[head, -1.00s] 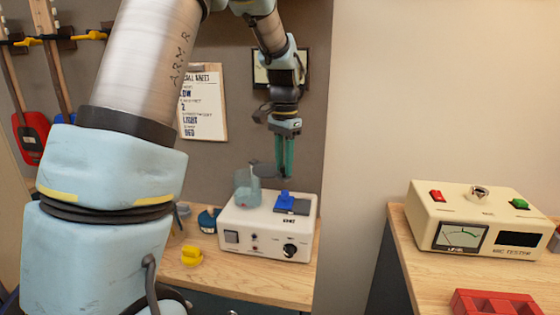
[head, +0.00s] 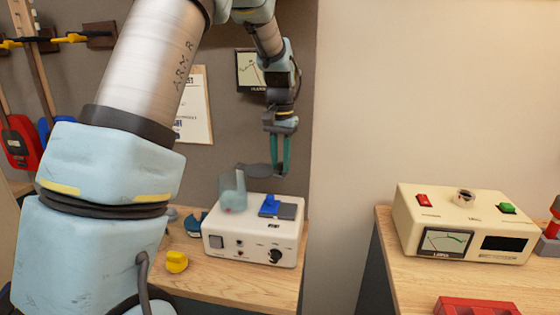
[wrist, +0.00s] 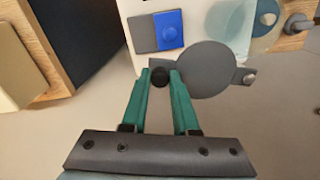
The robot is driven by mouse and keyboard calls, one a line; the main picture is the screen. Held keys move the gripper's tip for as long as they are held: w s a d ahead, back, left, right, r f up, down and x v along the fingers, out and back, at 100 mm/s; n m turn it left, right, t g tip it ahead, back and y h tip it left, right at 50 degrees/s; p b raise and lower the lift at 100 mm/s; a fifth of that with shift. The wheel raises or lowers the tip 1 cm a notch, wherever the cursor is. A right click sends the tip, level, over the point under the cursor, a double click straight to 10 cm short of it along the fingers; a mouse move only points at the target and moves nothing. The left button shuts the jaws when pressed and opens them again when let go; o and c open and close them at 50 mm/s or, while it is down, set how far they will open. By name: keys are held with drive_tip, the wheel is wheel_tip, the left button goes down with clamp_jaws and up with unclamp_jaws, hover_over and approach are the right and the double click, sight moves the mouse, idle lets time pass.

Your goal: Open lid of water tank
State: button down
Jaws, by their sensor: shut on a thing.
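The translucent blue-grey water tank (head: 232,190) stands on the back left of the white machine (head: 245,228). The grey round lid (head: 257,169) is beside the tank's top, to its right; its disc also shows in the wrist view (wrist: 205,70), apart from the tank's round opening (wrist: 222,25). My gripper (head: 280,172) is above the machine's back right, its green fingers pointing down. In the wrist view my gripper (wrist: 160,80) is shut on the lid's small black knob (wrist: 159,77). Whether the tank is tilted is hard to tell.
A blue switch (head: 269,205) on a grey plate is on the machine's top, below my gripper. A yellow object (head: 177,261) lies on the wooden bench in front. A cream tester (head: 465,225) stands on a separate bench at right. A wall is behind.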

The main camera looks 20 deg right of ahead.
drive_tip(key=c, duration=0.7)
unclamp_jaws()
wheel_tip(320, 180, up, 11)
drive_tip(key=b, duration=0.2)
drive_tip(key=shift+f+b, duration=0.1)
drive_tip(key=shift+b, duration=0.2)
drive_tip(key=s+a+f+n, duration=0.3)
drive_tip(key=a+f, duration=0.5)
drive_tip(key=a, duration=0.6)
drive_tip(key=s+a+f+n, duration=0.1)
drive_tip(key=s+a+f, duration=0.2)
drive_tip(key=s+a, duration=0.1)
drive_tip(key=s+a+f+n+t, duration=0.1)
drive_tip(key=s+a+f, duration=0.2)
drive_tip(key=s, duration=0.1)
drive_tip(key=s+a+f+n, duration=0.1)
drive_tip(key=s+a+f, duration=0.2)
drive_tip(key=s+a, duration=0.1)
drive_tip(key=shift+s+a+n+t, duration=0.2)
drive_tip(key=shift+a+n+t, duration=0.1)
drive_tip(key=shift+n, duration=0.1)
